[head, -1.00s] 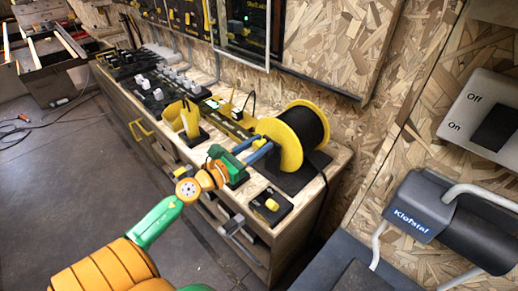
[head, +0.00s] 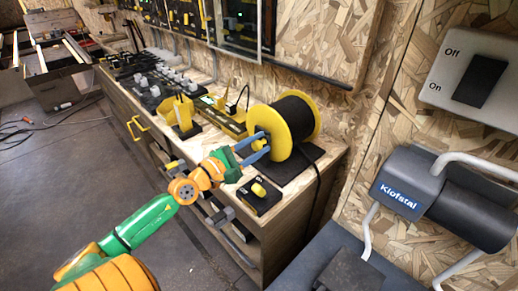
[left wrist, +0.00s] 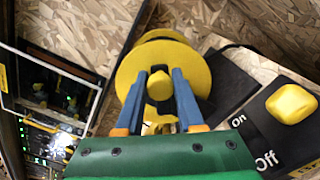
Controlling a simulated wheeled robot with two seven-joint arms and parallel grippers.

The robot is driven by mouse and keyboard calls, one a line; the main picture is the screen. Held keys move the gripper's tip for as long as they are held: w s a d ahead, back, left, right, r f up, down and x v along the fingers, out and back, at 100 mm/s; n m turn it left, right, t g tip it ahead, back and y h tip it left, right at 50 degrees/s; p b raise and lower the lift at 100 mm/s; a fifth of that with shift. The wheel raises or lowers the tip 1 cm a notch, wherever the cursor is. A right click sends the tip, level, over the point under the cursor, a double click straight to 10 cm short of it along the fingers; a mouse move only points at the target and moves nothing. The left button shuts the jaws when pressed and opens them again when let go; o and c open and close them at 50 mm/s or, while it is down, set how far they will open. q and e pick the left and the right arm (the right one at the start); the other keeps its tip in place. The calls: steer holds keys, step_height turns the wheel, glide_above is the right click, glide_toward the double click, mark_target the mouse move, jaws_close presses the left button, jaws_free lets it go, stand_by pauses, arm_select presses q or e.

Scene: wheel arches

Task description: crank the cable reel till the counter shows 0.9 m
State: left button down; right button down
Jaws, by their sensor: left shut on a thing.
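The cable reel (head: 291,116), with yellow flanges and a black winding, stands on a dark base on the bench. My left gripper (head: 263,144) is at the flange facing me. In the left wrist view, its two blue fingers (left wrist: 159,82) are shut on the yellow crank knob (left wrist: 159,88), in front of the yellow flange (left wrist: 196,68). The rest of the crank is largely hidden by the fingers. A small lit greenish display (head: 208,99) sits on the bench left of the reel; I cannot read it. My right gripper is out of view.
A black switch box with a yellow knob (head: 259,190) lies at the bench's front, close below my gripper; its On and Off marks show in the wrist view. A yellow holder (head: 181,113) stands left of the reel. A grey Klofstal device (head: 402,182) is at right.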

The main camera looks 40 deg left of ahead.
arm_select(q)
steer(key=shift+d+f+m+b, duration=0.25)
steer(key=shift+f+m+b, duration=0.2)
steer(key=shift+m, duration=0.25)
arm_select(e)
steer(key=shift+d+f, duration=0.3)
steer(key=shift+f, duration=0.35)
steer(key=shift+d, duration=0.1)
arm_select(q)
steer(key=c, duration=0.5)
jaws_free()
